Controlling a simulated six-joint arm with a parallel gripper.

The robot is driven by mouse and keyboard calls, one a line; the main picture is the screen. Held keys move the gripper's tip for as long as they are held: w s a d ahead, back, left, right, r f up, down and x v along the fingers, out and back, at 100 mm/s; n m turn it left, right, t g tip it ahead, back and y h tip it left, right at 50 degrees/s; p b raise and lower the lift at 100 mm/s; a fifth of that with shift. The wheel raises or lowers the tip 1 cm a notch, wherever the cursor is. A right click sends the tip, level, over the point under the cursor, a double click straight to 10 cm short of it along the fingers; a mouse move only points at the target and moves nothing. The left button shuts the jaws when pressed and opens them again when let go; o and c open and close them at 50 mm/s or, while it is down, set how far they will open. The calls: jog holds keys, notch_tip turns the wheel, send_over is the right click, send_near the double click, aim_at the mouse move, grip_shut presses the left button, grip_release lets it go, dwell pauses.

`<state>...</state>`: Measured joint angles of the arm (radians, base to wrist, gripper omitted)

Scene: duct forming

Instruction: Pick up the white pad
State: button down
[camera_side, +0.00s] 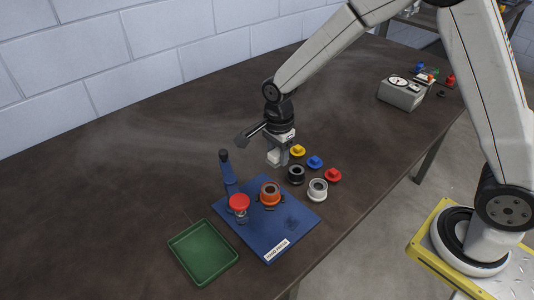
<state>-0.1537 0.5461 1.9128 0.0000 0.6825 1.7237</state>
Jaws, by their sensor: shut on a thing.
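My gripper (275,158) is above the table, just left of the yellow pad and behind the blue press plate. Its jaws are shut on a small pale piece, which I take to be the white pad. The pad is mostly hidden by the fingers, and its outline is hard to tell from them. No other white pad shows in the row of coloured pads. I cannot tell how far the jaws are above the table.
Yellow (298,151), blue (315,162) and red pads (333,175) lie right of my gripper. A blue press plate (285,238) and green tray (203,251) are in front. The left table is clear.

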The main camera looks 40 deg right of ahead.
jog(key=shift+s+r, duration=0.35)
jog(key=shift+s, duration=0.5)
jog(key=shift+d, duration=0.1)
jog(key=c, duration=0.9)
grip_release()
jog(key=c, duration=0.4)
jog(key=shift+s, duration=0.1)
